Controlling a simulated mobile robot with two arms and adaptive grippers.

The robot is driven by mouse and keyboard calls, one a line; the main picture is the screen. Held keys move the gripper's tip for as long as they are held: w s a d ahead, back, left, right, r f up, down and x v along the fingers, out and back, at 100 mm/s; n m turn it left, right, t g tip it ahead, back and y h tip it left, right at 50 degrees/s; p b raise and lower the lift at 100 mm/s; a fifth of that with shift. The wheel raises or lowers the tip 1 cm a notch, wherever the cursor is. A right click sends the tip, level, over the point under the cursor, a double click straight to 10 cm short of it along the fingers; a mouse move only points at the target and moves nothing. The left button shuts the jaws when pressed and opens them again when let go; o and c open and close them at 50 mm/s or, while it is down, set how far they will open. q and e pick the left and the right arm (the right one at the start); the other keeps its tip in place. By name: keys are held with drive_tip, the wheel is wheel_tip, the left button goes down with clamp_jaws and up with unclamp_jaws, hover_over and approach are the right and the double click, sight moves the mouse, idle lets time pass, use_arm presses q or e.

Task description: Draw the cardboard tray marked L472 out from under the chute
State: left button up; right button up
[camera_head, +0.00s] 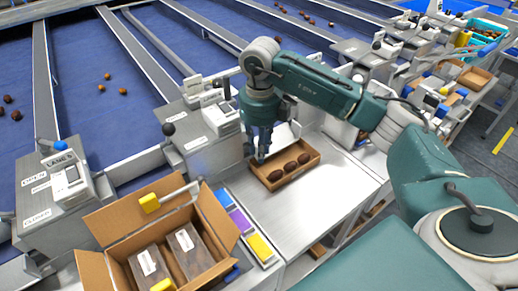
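A small brown cardboard tray (304,171) with several dark dates in it sits on the steel bench, in front of the machine in the middle of the view. No L472 mark can be read on it. My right gripper (261,158) points down at the tray's left back corner, with its fingertips close to the rim. Whether they touch it, and how far apart the fingers are, I cannot tell. The arm hides part of the chute area behind the tray.
An open cardboard carton (102,230) with clear packs stands at the lower left. Blue, purple and yellow blocks (241,221) lie beside it. The steel bench (300,212) is clear in front of the tray. A lever box (200,125) stands left of the gripper.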

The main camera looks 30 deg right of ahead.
sight(260, 174)
use_arm(q)
drive_tip(key=shift+w+r, duration=0.1)
drive_tip(key=shift+w, duration=0.1)
use_arm(e)
drive_tip(key=shift+s+f, duration=0.15)
drive_tip(key=shift+f, duration=0.2)
wheel_tip(260, 174, down, 9)
drive_tip(key=p, duration=0.2)
drive_tip(key=shift+p, duration=0.4)
use_arm(q)
drive_tip(key=shift+w+r, duration=0.25)
drive_tip(key=shift+r, duration=0.45)
drive_tip(key=shift+w+r, duration=0.2)
drive_tip(key=shift+r, duration=0.5)
use_arm(e)
drive_tip(key=shift+f, duration=0.55)
clamp_jaws()
